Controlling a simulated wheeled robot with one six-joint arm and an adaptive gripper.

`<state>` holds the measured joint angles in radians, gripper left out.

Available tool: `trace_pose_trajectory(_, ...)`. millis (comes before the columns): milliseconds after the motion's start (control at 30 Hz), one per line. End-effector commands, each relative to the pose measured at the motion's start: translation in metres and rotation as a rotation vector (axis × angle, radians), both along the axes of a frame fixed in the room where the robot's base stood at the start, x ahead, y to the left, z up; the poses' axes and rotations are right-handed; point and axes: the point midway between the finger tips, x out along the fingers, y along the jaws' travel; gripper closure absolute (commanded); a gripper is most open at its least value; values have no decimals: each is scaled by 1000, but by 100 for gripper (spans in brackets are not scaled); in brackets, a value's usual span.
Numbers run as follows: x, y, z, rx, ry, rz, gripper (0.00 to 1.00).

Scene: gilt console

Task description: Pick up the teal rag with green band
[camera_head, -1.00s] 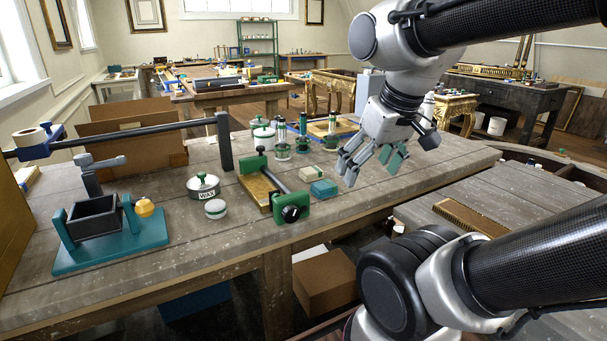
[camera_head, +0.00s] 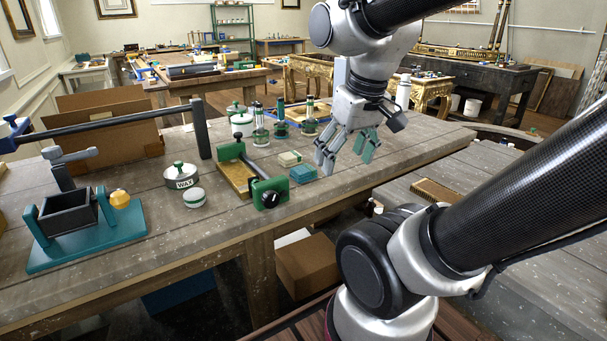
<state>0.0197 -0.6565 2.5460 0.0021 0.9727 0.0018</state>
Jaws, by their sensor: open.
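A small folded teal cloth (camera_head: 303,174), which looks like the teal rag, lies flat on the wooden workbench (camera_head: 235,222). Its green band is too small to make out. My gripper (camera_head: 345,160) hangs just to the right of the cloth in the picture, pointing down with its fingers spread apart and nothing between them. The fingers appear to be above the bench top and clear of the cloth; the exact height is hard to tell.
A cream block with a green band (camera_head: 290,158) lies just behind the cloth. A green-ended clamp (camera_head: 270,192) stands close to its left. Green-topped jars (camera_head: 260,130) stand behind. A wax tin (camera_head: 181,177) and teal-based stand (camera_head: 90,250) are farther left. Bench right of my gripper is clear.

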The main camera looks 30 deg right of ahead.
Motion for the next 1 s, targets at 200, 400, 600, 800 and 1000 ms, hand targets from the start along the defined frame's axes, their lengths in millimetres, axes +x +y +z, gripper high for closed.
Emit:
trace_pose_trajectory(200, 60, -13, -27, -6, 202, 32, 25)
trace_pose_trajectory(400, 134, -29, -62, -42, 314, 408, 25)
trace_pose_trajectory(600, 201, -42, -88, -98, 311, 974, 25)
trace_pose_trajectory(800, 229, -45, -74, -196, 234, 1416, 25)
trace_pose_trajectory(1000, 229, -45, -78, -224, 219, 1609, 25)
